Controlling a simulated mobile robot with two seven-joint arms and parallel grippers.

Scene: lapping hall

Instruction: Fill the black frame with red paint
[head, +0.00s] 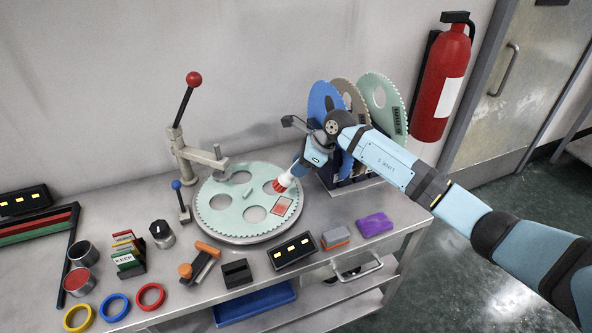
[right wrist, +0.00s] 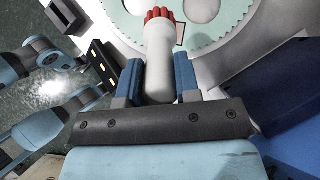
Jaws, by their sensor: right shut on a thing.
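The green toothed disc (head: 210,202) lies flat on a round plate on the bench. Near its right edge is a small rectangular black frame (head: 283,207) with red inside, partly pale. In the right wrist view, part of the frame (right wrist: 181,35) shows beside the applicator. My right gripper (head: 314,155) is shut on a white applicator with a red tip (head: 282,184), tilted down towards the disc just above the frame. In the right wrist view the white applicator (right wrist: 158,68) sits between both fingers; whether its tip touches the disc is unclear. My left gripper is not visible.
A rack holds blue, brown and green discs (head: 379,98) beside my right gripper. A lever post (head: 186,148) stands behind the disc. A tin of red paint (head: 80,281), rings, a lit panel (head: 292,251), a grey-orange block (head: 335,238) and a purple block (head: 374,224) line the front.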

